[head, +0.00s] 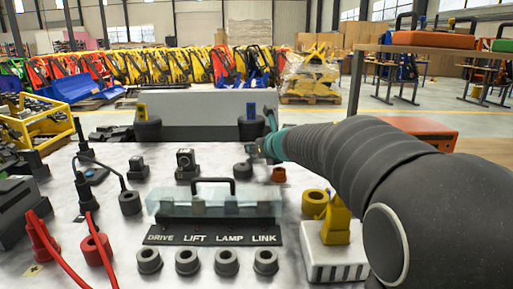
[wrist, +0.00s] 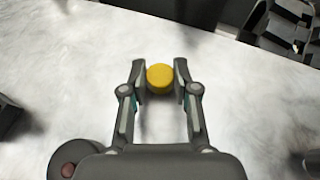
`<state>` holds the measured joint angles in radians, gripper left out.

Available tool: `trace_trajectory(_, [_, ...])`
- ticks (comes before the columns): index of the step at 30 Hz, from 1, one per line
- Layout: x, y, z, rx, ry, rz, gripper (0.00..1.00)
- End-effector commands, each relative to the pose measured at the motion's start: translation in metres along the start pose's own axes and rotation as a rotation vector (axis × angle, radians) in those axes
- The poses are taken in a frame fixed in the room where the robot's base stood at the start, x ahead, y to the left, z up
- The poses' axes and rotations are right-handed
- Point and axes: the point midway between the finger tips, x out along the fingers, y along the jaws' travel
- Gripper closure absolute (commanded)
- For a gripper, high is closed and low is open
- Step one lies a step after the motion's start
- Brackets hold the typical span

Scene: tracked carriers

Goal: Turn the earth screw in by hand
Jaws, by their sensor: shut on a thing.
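A yellow round knob (wrist: 160,77), which looks like the head of the earth screw, sits between my fingertips in the wrist view. My gripper (wrist: 159,80) is shut on it, with one finger pad at its left and one at its right. I see the knob from above, so its shaft and any hole under it are hidden. In the head view my gripper (head: 257,148) is small, at the far side of the pale metal top (head: 110,240). The knob cannot be made out there.
Beside the arm stand a yellow cylinder (head: 315,203) and a yellow part on a white ribbed block (head: 335,262). A clear cover with a black handle (head: 214,201) stands behind the labelled strip (head: 212,236). Red cables (head: 62,262) run at left.

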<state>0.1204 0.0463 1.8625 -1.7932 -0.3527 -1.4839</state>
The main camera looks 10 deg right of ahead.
Motion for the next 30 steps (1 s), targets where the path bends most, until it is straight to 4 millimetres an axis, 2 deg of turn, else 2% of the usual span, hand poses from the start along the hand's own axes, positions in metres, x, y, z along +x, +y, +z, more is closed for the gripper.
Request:
trace_trajectory(11, [0.000,0.000,0.001,0.002,-0.002,-0.004,1.00])
trace_trajectory(12, [0.000,0.000,0.001,0.002,-0.002,-0.004,0.63])
trace_trajectory(14, [0.000,0.000,0.001,0.002,-0.002,-0.004,0.48])
trace_trajectory(15, [0.000,0.000,0.001,0.002,-0.001,-0.003,0.44])
trace_trajectory(25, [-0.002,0.000,0.001,0.002,-0.001,-0.004,0.44])
trace_trajectory(30, [-0.020,-0.001,0.002,0.001,-0.003,-0.006,0.44])
